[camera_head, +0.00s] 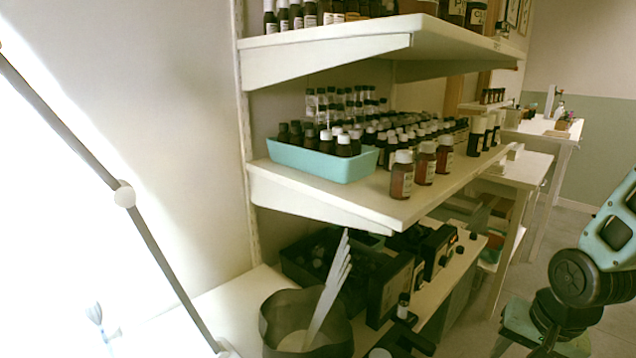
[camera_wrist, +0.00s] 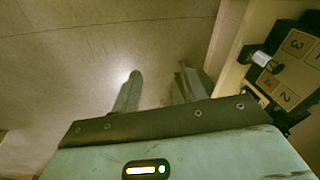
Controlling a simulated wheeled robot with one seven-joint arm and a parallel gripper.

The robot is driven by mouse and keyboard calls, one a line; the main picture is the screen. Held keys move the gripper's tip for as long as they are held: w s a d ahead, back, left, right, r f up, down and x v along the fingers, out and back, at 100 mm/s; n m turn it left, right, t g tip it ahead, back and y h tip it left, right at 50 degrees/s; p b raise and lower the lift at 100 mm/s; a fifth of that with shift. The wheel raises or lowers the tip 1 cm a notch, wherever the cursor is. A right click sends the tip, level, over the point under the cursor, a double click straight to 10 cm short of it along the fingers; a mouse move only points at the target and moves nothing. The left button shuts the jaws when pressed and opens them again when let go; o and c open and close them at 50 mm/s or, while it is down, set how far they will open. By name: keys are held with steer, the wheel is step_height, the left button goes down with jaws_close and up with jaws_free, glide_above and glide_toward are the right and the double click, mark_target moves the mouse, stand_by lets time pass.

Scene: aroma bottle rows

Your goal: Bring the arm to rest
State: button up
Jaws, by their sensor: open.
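My gripper (camera_wrist: 160,88) shows in the wrist view with its two fingers apart and nothing between them. It hangs over bare floor (camera_wrist: 80,40). In the head view my arm (camera_head: 580,275) is folded at the right edge, to the right of the shelves and apart from them. The fingers cannot be made out in the head view.
The middle shelf (camera_head: 300,197) holds a blue tray (camera_head: 318,162) of bottles and rows of brown bottles (camera_head: 402,175). In the wrist view, a small bottle (camera_wrist: 266,61) and a panel with numbers (camera_wrist: 292,70) are close to the gripper's right. Floor lies open to its left.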

step_height(320, 180, up, 9)
steer(key=s+a+n, duration=0.1)
steer(key=s+n, duration=0.1)
steer(key=n, duration=0.5)
steer(key=s+a+r+n+g+p, duration=0.1)
steer(key=s+a+r+n+p, duration=0.2)
steer(key=a, duration=0.6)
steer(key=s+a+r+n+g+p, duration=0.1)
steer(key=s+a+r+n+p, duration=0.3)
steer(key=s+a+r+p, duration=0.3)
steer(key=s+a+r, duration=0.2)
steer(key=s, duration=0.1)
steer(key=shift+s+p, duration=0.3)
steer(key=shift+r, duration=0.1)
